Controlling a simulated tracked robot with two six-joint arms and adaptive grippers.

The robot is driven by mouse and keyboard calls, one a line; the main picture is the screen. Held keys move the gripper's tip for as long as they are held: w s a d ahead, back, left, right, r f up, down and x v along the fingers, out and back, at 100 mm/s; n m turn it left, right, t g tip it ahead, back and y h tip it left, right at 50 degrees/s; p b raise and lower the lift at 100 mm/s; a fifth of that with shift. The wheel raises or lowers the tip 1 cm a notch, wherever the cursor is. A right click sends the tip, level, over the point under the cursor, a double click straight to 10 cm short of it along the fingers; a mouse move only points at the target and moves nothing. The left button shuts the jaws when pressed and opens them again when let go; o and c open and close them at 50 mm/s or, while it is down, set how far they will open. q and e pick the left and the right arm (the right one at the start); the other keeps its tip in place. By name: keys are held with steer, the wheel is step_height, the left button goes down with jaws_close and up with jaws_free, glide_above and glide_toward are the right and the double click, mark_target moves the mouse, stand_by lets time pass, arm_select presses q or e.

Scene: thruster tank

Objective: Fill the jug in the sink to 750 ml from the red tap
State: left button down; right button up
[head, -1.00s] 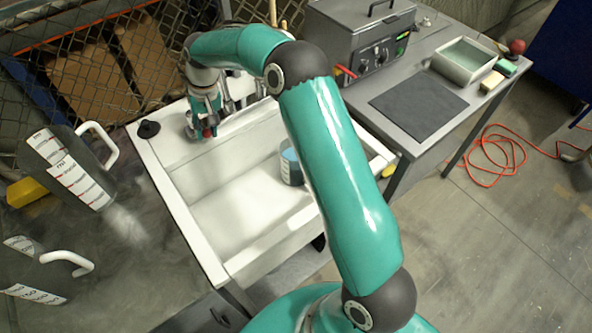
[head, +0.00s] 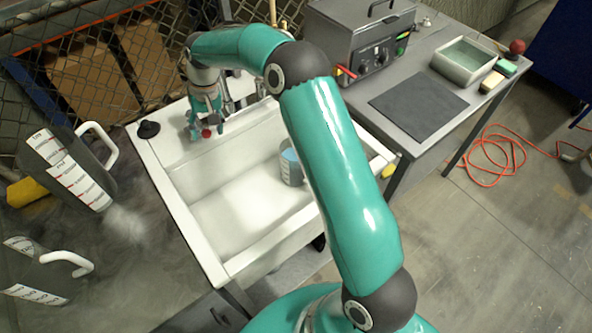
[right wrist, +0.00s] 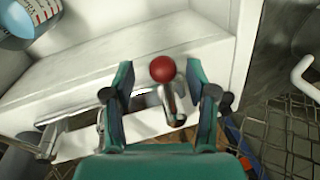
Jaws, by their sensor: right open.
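The red tap knob (head: 206,133) is at the sink's back edge. My right gripper (head: 206,127) is open above it. In the right wrist view the red knob (right wrist: 162,69) on its metal stem lies between the two spread fingers, with gaps on both sides. The water level in the jug cannot be read. My left gripper is not in view.
Two grey jugs with white handles (head: 80,170) (head: 45,270) stand left of the sink. A black plug (head: 148,129) lies on the rim. To the right, a bench (head: 425,140) holds a metal bath (head: 355,45), a dark mat (head: 418,103) and a water tray (head: 464,62).

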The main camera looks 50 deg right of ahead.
step_height(320, 180, up, 18)
steer(key=s+d+p, duration=0.1)
steer(key=d+p, duration=0.1)
steer(key=p, duration=0.3)
steer(key=shift+f, duration=0.2)
stand_by(0.4)
stand_by(0.4)
